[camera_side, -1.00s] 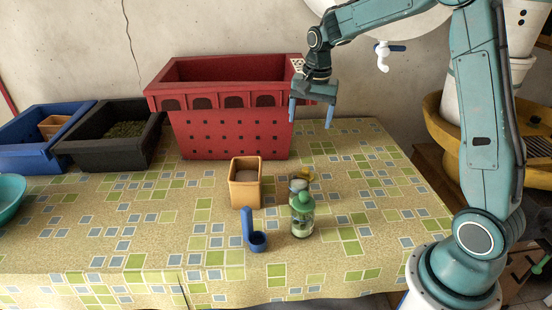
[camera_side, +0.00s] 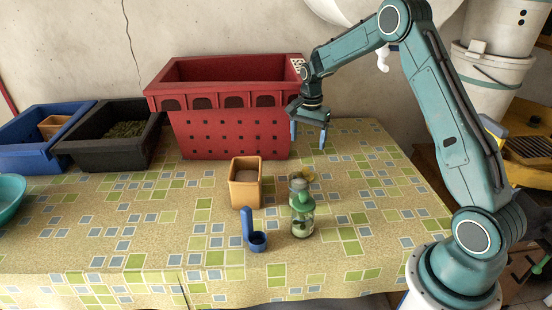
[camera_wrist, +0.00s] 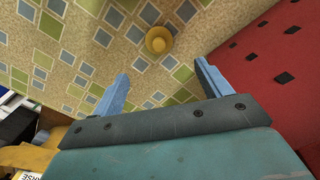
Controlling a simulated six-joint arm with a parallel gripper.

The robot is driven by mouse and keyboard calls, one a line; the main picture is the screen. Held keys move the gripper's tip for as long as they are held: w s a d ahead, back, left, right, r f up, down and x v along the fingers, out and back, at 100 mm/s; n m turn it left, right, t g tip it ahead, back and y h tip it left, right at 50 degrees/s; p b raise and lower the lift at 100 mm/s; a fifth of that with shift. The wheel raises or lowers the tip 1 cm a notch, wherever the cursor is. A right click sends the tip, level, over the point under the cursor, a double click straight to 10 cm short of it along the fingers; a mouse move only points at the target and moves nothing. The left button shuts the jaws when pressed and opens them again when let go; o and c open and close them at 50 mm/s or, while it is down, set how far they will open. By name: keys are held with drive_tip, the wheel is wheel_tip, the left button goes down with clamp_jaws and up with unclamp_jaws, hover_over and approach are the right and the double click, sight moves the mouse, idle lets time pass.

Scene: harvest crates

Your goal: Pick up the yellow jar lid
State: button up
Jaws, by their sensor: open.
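The yellow jar lid (camera_side: 309,175) shows in the side view just behind and right of the small jars, partly hidden by them. In the wrist view the lid (camera_wrist: 159,40) is a round yellow disc with a raised, darker middle, on the patterned cloth. My gripper (camera_side: 308,147) is open and empty above the table, in front of the red crate's right end and higher than the lid. In the wrist view the lid appears beyond the gap between my two blue fingers (camera_wrist: 161,70), not between them.
A green-topped jar (camera_side: 302,220) and another glass jar (camera_side: 298,184) stand close to the lid. The red crate (camera_side: 235,140) stands behind. The cloth right of the jars is clear.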

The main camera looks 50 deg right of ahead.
sight(306, 168)
wheel_tip(306, 168, down, 7)
drive_tip(key=shift+f, duration=0.2)
idle(0.3)
drive_tip(key=shift+s+f, duration=0.1)
drive_tip(key=shift+f, duration=2.5)
drive_tip(key=c, duration=1)
